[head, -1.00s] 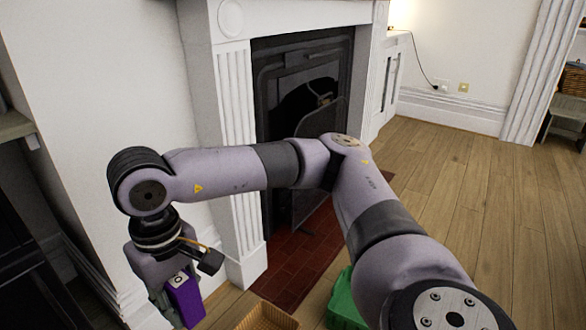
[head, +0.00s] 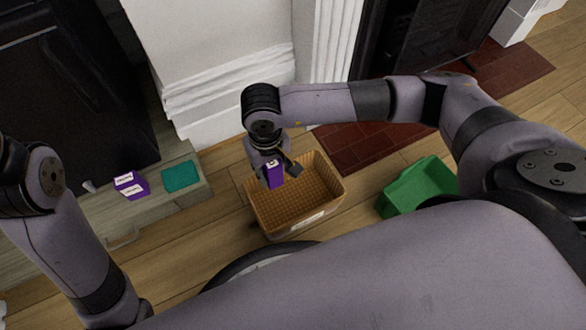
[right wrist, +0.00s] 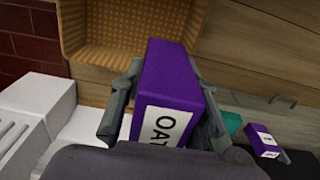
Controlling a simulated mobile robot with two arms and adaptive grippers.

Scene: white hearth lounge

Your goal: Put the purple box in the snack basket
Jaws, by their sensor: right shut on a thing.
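A purple box (head: 275,175) with a white label is in my right gripper (head: 273,179), which is shut on its sides. In the right wrist view the box (right wrist: 175,75) stands between the two fingers, with "OAT" readable on its label. The tan woven snack basket (head: 318,190) is on the floor and looks empty. In the head view the held box overlaps the basket's back left part; its height above it is hard to tell. The basket (right wrist: 105,30) also shows at the top of the right wrist view. My left arm shows at the left, its gripper out of frame.
A second purple box (head: 131,186) and a teal item (head: 181,176) lie on a low wooden cabinet (head: 203,190) left of the basket. A green bin (head: 400,192) stands on the floor to the right. The white fireplace surround (head: 320,60) is behind.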

